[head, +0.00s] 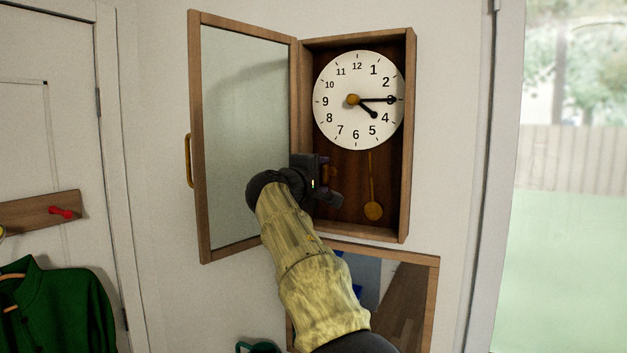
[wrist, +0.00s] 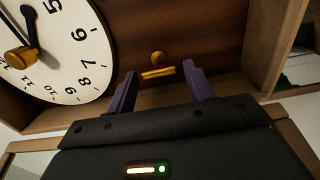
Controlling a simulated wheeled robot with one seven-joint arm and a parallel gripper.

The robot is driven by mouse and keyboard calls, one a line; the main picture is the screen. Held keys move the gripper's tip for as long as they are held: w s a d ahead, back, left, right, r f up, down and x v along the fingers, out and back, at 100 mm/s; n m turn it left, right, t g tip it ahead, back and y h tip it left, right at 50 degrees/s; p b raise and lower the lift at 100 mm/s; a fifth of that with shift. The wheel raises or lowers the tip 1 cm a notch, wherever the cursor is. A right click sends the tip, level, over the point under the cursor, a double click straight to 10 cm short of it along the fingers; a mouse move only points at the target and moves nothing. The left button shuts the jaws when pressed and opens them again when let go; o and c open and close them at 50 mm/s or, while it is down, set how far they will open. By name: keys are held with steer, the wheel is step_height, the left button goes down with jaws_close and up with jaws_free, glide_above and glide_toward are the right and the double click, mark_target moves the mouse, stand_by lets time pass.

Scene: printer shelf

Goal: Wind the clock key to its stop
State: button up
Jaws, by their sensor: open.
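The wall clock has a white dial (head: 357,100) in a wooden case (head: 409,150), its glazed door (head: 245,130) swung open to the left. In the wrist view, the brass clock key (wrist: 158,72) shows as a short bar before the case's back, beside a round brass piece (wrist: 157,57). My gripper (head: 330,180) is inside the case opening, below the dial. Its two purple fingers (wrist: 160,80) are open, one on each side of the key bar, with visible gaps. In the head view the gripper mostly hides the key.
A brass pendulum (head: 373,211) hangs to the right of my gripper. The door with its brass handle (head: 188,160) stands close left of my arm. A framed mirror (head: 400,300) is below the case. A green garment (head: 60,310) hangs at the far left.

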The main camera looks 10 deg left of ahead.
steer(key=shift+s+a+f+b, duration=0.15)
steer(key=shift+s+b, duration=0.35)
steer(key=shift+s, duration=0.05)
steer(key=b+v, duration=0.6)
steer(key=v, duration=1)
steer(key=shift+b, duration=0.35)
steer(key=w+d+f+m+g+y, duration=0.1)
steer(key=w+d+f+g, duration=0.15)
steer(key=d+f, duration=0.45)
steer(key=w+d+f+m+g+y, duration=0.1)
steer(key=d+f+g, duration=0.2)
steer(key=f, duration=0.9)
steer(key=w+d+f+g+y, duration=0.1)
steer(key=d+f+g, duration=0.1)
steer(key=d+f, duration=0.5)
steer(key=s+d+f+m+g+y, duration=0.1)
steer(key=s+d+f+m+g, duration=0.2)
steer(key=s+f, duration=0.9)
steer(key=s+d+f+m+g+y, duration=0.2)
steer(key=s+d+f+m+g, duration=0.2)
steer(key=s+d+f+m, duration=0.3)
steer(key=s+f+m, duration=0.1)
steer(key=s+f, duration=0.4)
steer(key=f, duration=0.4)
steer(key=shift+s+d+m, duration=0.35)
steer(key=shift+m, duration=0.05)
